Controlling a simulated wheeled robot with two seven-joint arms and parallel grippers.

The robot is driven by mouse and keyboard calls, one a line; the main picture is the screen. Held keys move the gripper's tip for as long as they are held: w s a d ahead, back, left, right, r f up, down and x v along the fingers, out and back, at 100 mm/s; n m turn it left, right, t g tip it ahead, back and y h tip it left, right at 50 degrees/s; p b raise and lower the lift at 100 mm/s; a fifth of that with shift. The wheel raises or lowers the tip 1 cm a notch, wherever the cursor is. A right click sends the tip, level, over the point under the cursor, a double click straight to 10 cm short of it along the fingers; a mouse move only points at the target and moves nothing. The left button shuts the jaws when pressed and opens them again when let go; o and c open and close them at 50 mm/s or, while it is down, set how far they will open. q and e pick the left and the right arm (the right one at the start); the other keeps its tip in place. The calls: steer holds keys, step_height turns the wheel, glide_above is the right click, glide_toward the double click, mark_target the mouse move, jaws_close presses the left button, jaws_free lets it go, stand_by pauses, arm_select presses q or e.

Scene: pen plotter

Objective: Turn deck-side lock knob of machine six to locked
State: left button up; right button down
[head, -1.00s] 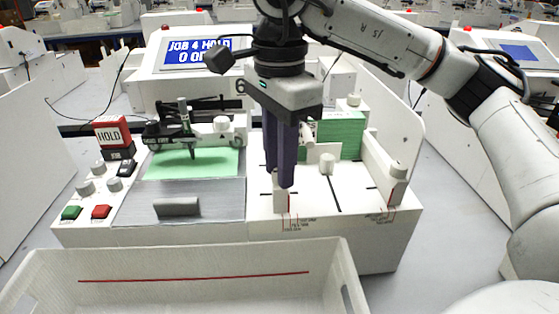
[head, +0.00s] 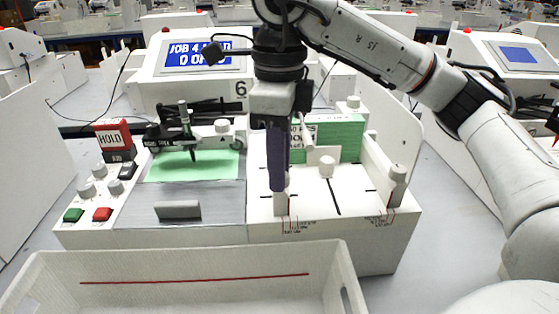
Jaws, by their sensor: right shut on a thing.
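Machine six (head: 240,207) stands in the middle, marked with a 6, with a plotting deck on its left and a white paper feed bay on its right. My right gripper (head: 278,188) points down at the bay's left, deck-side edge, its dark fingers seen nearly edge-on. It is shut on the deck-side lock knob, which is mostly hidden behind the fingers. A white guide block (head: 281,204) shows just below the fingertips, above small printed marks. The knob's pointer direction cannot be seen. A matching knob (head: 398,174) sits on the bay's right side. My left gripper is out of view.
A green paper stack (head: 340,138) stands at the back of the bay, with a white peg (head: 326,167) before it. A red HOLD sign (head: 113,138) and several buttons are at the left. An empty white bin (head: 190,262) stands in front. The screen (head: 205,53) reads JOB 4 HOLD.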

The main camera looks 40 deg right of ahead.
steer(key=shift+r+m, duration=0.1)
steer(key=shift+m, duration=0.9)
steer(key=m+p, duration=0.1)
steer(key=m, duration=0.1)
steer(key=shift+d+m, duration=0.1)
steer(key=shift+m, duration=0.2)
steer(key=shift+m+p, duration=0.4)
steer(key=shift+m, duration=2.2)
steer(key=c, duration=1.5)
jaws_free()
step_height(320, 180, up, 10)
steer(key=p, duration=0.3)
steer(key=shift+r, duration=0.1)
